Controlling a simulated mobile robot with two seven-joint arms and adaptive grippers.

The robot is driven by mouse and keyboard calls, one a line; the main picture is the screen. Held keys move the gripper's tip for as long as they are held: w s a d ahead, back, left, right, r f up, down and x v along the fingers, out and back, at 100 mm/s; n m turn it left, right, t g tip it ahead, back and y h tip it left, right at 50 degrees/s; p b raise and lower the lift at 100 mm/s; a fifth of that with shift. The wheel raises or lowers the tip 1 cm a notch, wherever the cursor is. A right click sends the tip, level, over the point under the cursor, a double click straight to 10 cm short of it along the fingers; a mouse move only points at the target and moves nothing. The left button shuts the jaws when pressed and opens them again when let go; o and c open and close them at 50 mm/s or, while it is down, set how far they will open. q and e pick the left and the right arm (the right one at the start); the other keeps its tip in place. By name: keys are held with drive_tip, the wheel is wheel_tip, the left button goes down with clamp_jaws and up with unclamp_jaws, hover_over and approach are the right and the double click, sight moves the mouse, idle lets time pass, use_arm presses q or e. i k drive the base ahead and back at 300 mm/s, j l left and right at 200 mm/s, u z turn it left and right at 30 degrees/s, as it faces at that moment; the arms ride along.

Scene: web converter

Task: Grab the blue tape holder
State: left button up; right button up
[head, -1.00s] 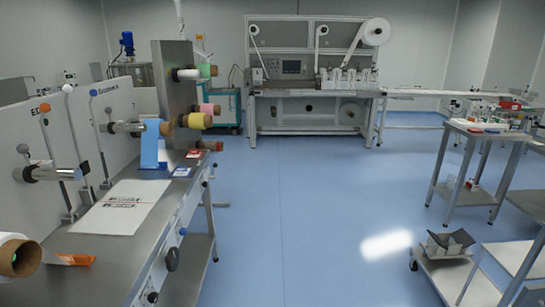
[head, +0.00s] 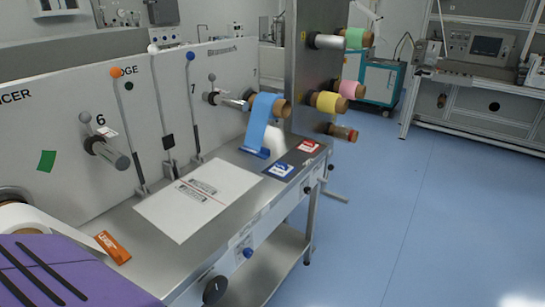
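A strip of blue tape (head: 260,122) hangs from a brown-cored roll on a metal spindle on the left machine panel. At its lower end a small blue piece (head: 254,152), which looks like the blue tape holder, sits on the metal table (head: 165,252). I cannot tell whether the tape and this piece are joined. A similar orange holder (head: 112,247) lies at the table's near left, beside a white roll (head: 45,222). Neither of my grippers is in view.
A white printed sheet (head: 198,198) lies mid-table. A blue card (head: 280,169) and a red card (head: 308,146) lie near the right edge. An upright metal plate (head: 312,80) carries green, pink and yellow rolls. Blue floor (head: 410,210) right of the table is clear.

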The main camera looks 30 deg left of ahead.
sight(280, 169)
drive_tip(key=i+l+u, duration=0.15)
drive_tip(key=i+u, duration=0.2)
drive_tip(key=i+l+u, duration=0.2)
drive_tip(key=u, duration=0.15)
drive_tip(key=i+l+u, duration=0.35)
